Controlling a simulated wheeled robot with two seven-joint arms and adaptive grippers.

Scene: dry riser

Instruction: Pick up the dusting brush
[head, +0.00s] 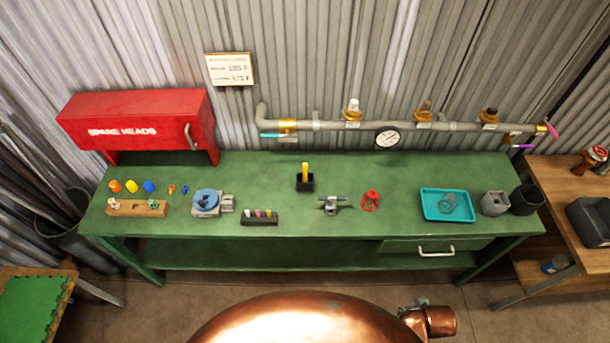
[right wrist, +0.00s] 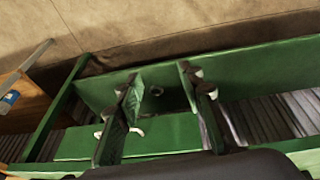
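A yellow handle (head: 305,170) stands upright in a small black holder (head: 304,184) at the back middle of the green workbench (head: 270,215). It looks like the dusting brush, but its lower part is hidden in the holder, so I cannot tell for sure. My right gripper (right wrist: 157,78) shows in the right wrist view with its two fingers apart and nothing between them. The bench's green frame and drawer front lie behind the fingers. In the head view I cannot make out its fingers. My left gripper is in neither view.
A red cabinet (head: 140,122) stands at the back left. A pipe with valves and a gauge (head: 387,137) runs along the wall. A blue round fixture (head: 207,200), grey clamp (head: 331,205), red part (head: 371,200) and teal tray (head: 429,206) stand on the bench, with bare gaps between.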

